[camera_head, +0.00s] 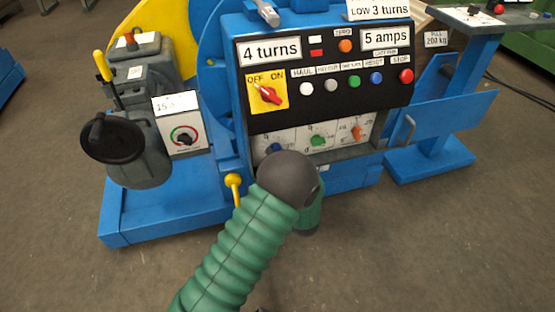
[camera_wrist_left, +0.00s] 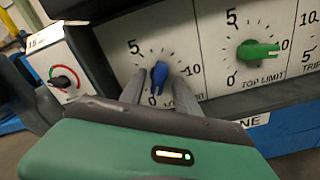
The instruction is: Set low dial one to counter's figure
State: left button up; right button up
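The counter (camera_head: 270,50) reads "4 turns" on the black panel. The blue dial (camera_head: 274,148) is left-most in the lower row of dials, partly blocked by my wrist. In the left wrist view the blue dial (camera_wrist_left: 157,75) has a white mark at its lower end, close to the 0 of its scale; the label below is partly covered. My left gripper (camera_wrist_left: 159,88) is open, one finger on each side of the blue dial, with no clear contact visible. In the head view its fingers are hidden behind my grey wrist. My right gripper is not in view.
The green dial (camera_wrist_left: 257,50), marked top limit, sits right of the blue one; an orange dial (camera_head: 357,132) is further right. Above are coloured buttons and a red OFF/ON switch (camera_head: 268,94). A yellow-knobbed lever (camera_head: 233,181) stands left of my wrist. A sign (camera_head: 378,10) reads "LOW 3 turns".

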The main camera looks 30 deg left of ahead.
pick_arm(q)
jog(key=shift+w+a, duration=0.3)
jog(key=shift+a, duration=0.2)
jog(key=shift+d, duration=0.15)
jog(key=shift+c, duration=1)
grip_shut()
jog(key=shift+m, duration=0.3)
